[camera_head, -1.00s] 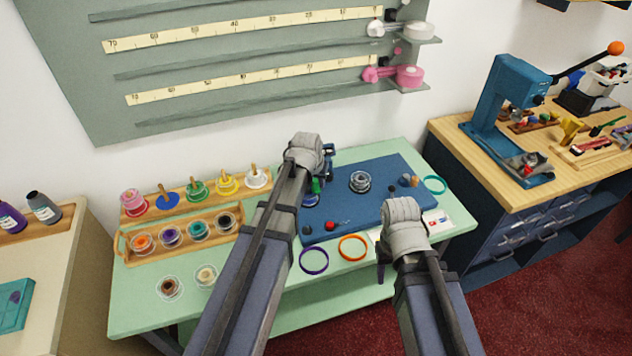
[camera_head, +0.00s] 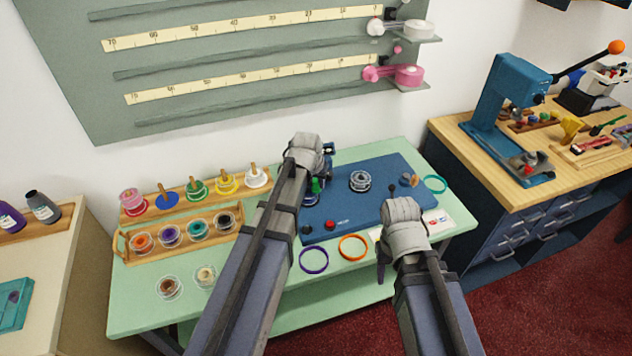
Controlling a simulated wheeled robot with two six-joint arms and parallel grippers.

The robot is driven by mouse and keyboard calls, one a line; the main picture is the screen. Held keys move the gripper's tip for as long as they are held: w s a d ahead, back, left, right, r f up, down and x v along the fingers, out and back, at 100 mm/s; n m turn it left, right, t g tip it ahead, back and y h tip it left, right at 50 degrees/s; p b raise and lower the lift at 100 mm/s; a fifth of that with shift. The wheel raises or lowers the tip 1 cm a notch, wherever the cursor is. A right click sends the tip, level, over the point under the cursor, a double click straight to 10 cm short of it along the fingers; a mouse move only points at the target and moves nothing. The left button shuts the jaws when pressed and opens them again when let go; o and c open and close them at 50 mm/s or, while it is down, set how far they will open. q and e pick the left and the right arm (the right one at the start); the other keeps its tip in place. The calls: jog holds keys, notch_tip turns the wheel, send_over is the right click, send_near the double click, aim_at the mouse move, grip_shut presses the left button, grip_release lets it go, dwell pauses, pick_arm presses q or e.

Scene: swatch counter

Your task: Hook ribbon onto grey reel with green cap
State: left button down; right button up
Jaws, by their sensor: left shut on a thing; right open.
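The grey reel (camera_head: 360,181) stands on the blue mat, right of my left gripper and apart from it. My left gripper (camera_head: 317,186) is over the mat's left part, largely hidden behind its own wrist. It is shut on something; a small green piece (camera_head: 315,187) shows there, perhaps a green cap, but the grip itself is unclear. I cannot make out a ribbon.
The blue mat (camera_head: 385,215) carries a red knob (camera_head: 329,225) and a dark knob. A purple ring (camera_head: 313,260), an orange ring (camera_head: 352,247) and a teal ring (camera_head: 435,184) lie on the green table (camera_head: 135,310). Spools fill a wooden rack (camera_head: 185,250) at left. A blue press (camera_head: 500,110) stands right.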

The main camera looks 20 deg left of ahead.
pick_arm(q)
jog(key=shift+s+f+b, duration=0.1)
jog(key=shift+f+b, duration=0.2)
pick_arm(e)
jog(key=shift+f, duration=0.35)
dwell(0.7)
pick_arm(q)
notch_tip(320, 180, up, 5)
jog(key=p, duration=0.5)
pick_arm(e)
notch_tip(320, 180, up, 5)
